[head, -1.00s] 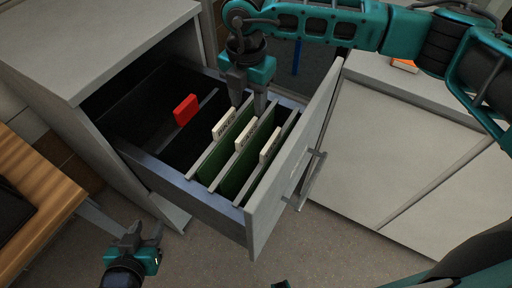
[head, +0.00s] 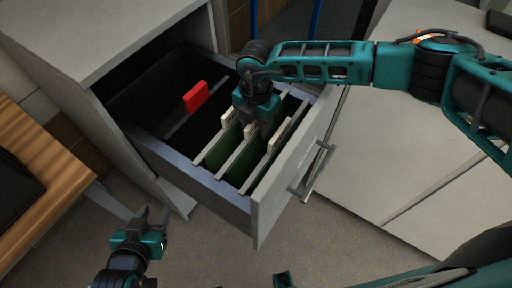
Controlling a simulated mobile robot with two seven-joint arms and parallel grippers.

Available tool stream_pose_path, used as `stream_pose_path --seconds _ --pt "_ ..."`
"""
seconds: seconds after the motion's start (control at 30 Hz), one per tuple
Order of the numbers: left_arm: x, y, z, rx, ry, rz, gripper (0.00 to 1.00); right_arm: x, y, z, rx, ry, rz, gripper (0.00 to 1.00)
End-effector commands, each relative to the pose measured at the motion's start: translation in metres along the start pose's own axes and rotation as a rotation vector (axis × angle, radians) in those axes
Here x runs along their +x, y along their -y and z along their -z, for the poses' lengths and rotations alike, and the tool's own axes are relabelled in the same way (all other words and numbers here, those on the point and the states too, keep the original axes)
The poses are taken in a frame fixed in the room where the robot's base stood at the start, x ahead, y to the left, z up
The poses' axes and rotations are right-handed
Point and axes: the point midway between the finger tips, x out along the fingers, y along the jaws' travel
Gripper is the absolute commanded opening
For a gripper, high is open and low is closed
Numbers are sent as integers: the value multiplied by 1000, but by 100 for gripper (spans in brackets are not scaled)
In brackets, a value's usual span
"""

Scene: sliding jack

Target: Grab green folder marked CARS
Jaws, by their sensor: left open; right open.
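Three green folders with white tabs hang in the open drawer. I cannot read the tab lettering well enough to tell which one says CARS. The left tab (head: 229,117), middle tab (head: 250,130) and right tab (head: 280,134) stand in a row. My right gripper (head: 258,127) is open, pointing down at the middle tab and partly hiding it. I cannot tell whether its fingers touch the tab. My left gripper (head: 153,217) is open and empty, low in front of the cabinet, away from the folders.
The drawer's front panel (head: 284,190) with its metal handle (head: 314,170) stands out from the grey cabinet (head: 85,30). A red tab (head: 195,96) stands at the back of the drawer. A wooden table (head: 45,200) is at the left, and a white cabinet (head: 400,140) at the right.

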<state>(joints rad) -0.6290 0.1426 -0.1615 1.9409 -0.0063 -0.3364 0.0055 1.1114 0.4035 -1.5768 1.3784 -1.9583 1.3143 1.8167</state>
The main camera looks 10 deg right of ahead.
Motion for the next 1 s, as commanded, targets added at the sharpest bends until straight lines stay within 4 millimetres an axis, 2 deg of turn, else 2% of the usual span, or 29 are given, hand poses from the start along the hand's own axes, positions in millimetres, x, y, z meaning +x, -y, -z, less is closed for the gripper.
stream_pose_path --seconds 0.1,0.3,0.8,1.0 --pt "0 0 -1 1 0 0 43 8 0 0 -2 0 0 49" --pt "1 0 1 1 -3 0 43 8 0 0 -1 0 0 49" --pt "2 0 3 2 -8 -1 43 7 0 0 -1 0 -1 2" --pt "2 0 3 2 -7 -1 43 7 0 0 -1 1 -1 0"
